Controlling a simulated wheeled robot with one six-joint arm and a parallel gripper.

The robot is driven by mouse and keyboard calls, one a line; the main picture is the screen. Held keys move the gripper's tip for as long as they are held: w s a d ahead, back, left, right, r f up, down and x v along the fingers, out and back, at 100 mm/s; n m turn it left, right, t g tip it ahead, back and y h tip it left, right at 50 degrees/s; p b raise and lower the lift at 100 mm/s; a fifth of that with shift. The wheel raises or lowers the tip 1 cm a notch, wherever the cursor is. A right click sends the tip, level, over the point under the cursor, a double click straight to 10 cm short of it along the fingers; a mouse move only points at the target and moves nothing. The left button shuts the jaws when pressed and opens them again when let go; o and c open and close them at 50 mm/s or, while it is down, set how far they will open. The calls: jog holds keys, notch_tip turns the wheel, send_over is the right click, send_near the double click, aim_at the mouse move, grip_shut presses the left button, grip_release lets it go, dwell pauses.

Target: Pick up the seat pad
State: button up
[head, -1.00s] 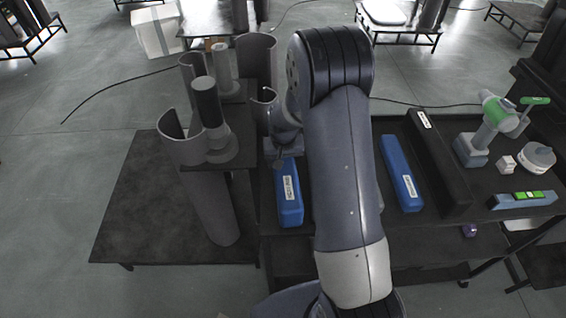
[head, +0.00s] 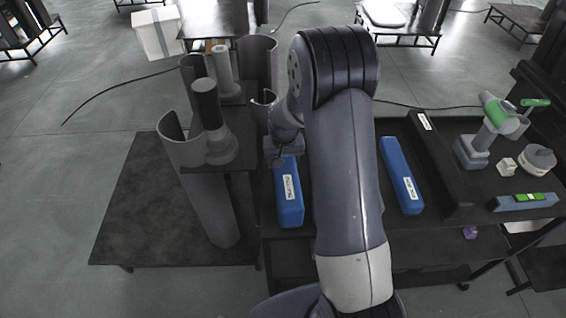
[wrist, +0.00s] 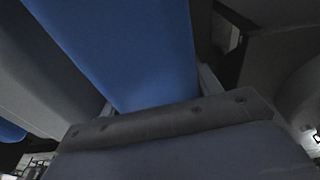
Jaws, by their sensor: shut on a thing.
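A long blue block-shaped pad (head: 290,205) with a white label lies left of my arm in the head view, over the dark table; the label is too small to read surely. I take it as the seat pad. My gripper (head: 285,152) is shut on its far end. In the wrist view the blue pad (wrist: 135,45) runs between the two fingers. Its underside and any gap to the table are hidden. A second similar blue pad (head: 402,175) lies right of my arm.
Grey half-round column shells (head: 205,200) and a dark-topped cylinder (head: 208,105) stand close on the left. A long black bar (head: 440,165) lies right of the second pad. Further right are a green-and-grey tool (head: 490,125) and a green-marked level (head: 527,200).

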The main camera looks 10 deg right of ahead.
notch_tip(320, 180, up, 23)
jog(key=p, duration=0.3)
jog(key=shift+p, duration=0.35)
jog(key=shift+f, duration=0.1)
dwell(0.4)
